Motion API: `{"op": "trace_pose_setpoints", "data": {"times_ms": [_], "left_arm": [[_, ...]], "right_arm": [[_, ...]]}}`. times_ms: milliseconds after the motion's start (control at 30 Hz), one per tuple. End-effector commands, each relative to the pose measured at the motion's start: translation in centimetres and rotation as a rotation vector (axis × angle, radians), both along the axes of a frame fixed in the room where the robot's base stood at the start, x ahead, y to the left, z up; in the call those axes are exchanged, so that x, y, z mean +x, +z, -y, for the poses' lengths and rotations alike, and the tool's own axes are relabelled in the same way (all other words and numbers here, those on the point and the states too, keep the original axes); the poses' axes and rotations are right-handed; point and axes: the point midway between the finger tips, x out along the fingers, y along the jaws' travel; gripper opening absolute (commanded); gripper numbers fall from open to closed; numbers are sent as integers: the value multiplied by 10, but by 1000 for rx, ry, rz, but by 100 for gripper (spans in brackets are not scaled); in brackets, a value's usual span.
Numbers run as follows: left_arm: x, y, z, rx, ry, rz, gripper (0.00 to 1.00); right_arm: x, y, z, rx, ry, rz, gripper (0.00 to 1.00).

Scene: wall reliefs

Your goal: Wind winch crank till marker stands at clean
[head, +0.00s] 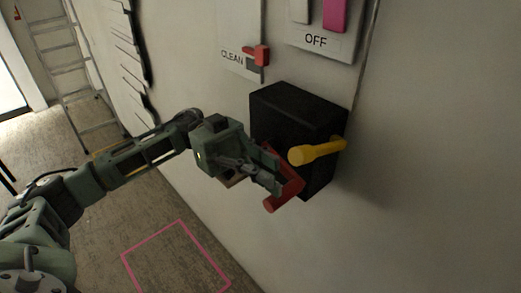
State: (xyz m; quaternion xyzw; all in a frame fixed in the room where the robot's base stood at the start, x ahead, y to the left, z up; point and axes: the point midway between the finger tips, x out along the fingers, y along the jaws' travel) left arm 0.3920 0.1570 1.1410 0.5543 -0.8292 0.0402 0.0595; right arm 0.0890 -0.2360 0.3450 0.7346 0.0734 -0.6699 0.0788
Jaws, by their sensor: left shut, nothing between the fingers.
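A black winch box (295,118) is fixed to the wall. A red crank (290,182) with a short round grip shows at its lower front, and a yellow handle (318,151) sticks out at its right. My left gripper (277,184) is shut and empty at the red crank, partly covering it; I cannot tell if they touch. Above the box, a pale plate carries the word CLEAN (232,58). A red marker (257,54) stands to the right of that word, by a dark slot. I cannot tell if it is exactly level with the word. My right gripper is not in view.
A pale panel marked OFF (316,41) with a magenta piece (334,14) is above right of the box. A ladder (68,60) leans at the back left. A pink outline (180,258) lies on the floor. The wall right of the box is bare.

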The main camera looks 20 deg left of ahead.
Motion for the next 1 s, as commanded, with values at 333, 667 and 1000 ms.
{"op": "trace_pose_setpoints", "data": {"times_ms": [333, 667, 1000], "left_arm": [[-2, -11, 4, 306, -2, 126, 0], [-1, -31, 2, 594, -3, 246, 0], [2, -51, -4, 851, -1, 354, 0]], "right_arm": [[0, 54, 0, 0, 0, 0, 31], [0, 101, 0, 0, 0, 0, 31], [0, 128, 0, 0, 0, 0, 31]]}}
